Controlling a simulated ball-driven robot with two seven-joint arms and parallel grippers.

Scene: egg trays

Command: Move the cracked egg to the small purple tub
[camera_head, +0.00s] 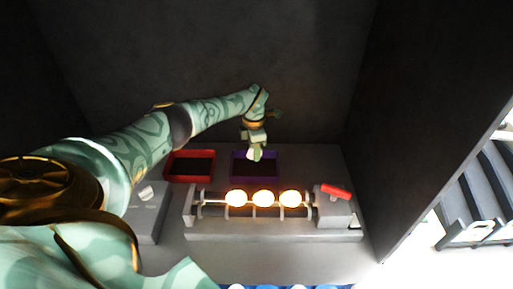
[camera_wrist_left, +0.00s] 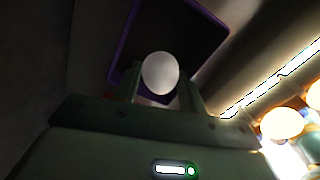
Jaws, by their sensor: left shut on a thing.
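My left gripper (camera_head: 255,152) reaches over the purple tub (camera_head: 271,176) at the back of the bench. In the left wrist view the same gripper (camera_wrist_left: 160,92) is shut on a pale egg (camera_wrist_left: 160,72). No crack can be made out on the egg from here. The purple tub (camera_wrist_left: 123,42) lies beyond the egg in that view, with a dark inside. The egg appears above the tub's near part, and its exact height cannot be told. My right gripper does not show.
A red tub (camera_head: 190,153) stands left of the purple one. In front, a grey roller rack (camera_head: 216,211) holds glowing eggs (camera_head: 263,198), with a red handle (camera_head: 336,191) at its right end. Blue and white items line the bottom edge. A dark wall closes the right side.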

